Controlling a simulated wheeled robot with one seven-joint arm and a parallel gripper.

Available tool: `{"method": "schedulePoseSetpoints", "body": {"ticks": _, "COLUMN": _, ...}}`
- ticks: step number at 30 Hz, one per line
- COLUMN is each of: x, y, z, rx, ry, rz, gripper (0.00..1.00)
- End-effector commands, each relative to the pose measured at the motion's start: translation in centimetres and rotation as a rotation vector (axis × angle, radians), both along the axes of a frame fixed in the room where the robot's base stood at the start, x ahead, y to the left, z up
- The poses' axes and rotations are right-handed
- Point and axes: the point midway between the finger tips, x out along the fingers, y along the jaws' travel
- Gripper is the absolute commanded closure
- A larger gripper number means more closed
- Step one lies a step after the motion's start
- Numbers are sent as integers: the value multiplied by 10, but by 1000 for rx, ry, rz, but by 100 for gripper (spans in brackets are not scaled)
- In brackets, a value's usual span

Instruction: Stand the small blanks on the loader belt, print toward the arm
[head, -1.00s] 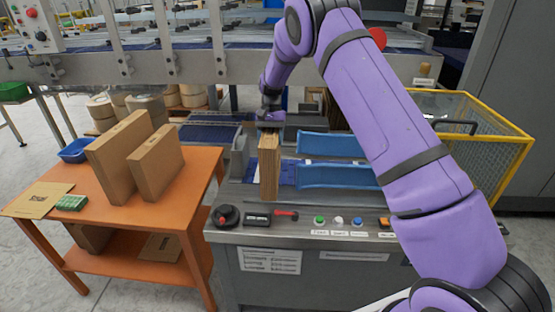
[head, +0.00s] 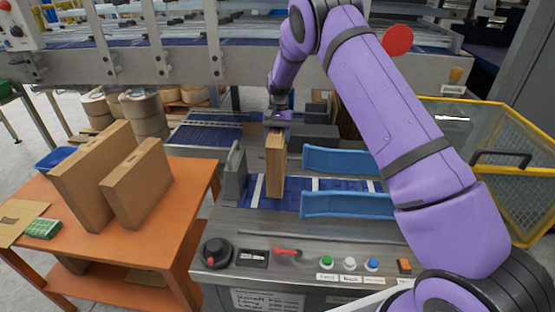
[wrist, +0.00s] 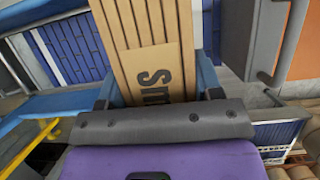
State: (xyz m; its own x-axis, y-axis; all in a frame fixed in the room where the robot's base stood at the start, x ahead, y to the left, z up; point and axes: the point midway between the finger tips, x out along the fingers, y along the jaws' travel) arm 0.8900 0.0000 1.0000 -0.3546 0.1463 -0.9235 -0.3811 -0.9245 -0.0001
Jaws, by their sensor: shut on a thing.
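My gripper (head: 278,117) is shut on a stack of small cardboard blanks (head: 275,165). The stack hangs upright over the loader belt (head: 245,193), near the belt's left end; I cannot tell whether its lower edge touches the belt. In the wrist view the blanks (wrist: 130,35) sit between the jaws, edges showing as several parallel strips, with dark print on the face nearest the wrist. Two larger brown cartons or bundles stand on the orange table: a tall one (head: 97,178) and a shorter one (head: 138,185).
Blue guide rails (head: 345,203) lie right of the stack, and a grey upright plate (head: 235,175) stands to its left. A control panel with buttons and a red-handled tool (head: 287,252) runs along the front. A yellow-framed guard (head: 480,110) is at right. The orange table (head: 190,215) is at left.

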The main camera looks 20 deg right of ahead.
Motion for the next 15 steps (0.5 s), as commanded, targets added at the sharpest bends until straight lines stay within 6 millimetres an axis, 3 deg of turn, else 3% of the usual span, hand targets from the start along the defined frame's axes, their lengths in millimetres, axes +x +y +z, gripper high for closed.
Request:
{"method": "schedulePoseSetpoints", "body": {"ticks": 3, "x": 0, "y": 0, "z": -20, "rx": 0, "ry": 1, "rz": -1, "gripper": 96}}
{"method": "schedulePoseSetpoints", "body": {"ticks": 15, "x": 0, "y": 0, "z": -61, "rx": 0, "ry": -1, "rz": -2, "gripper": 96}}
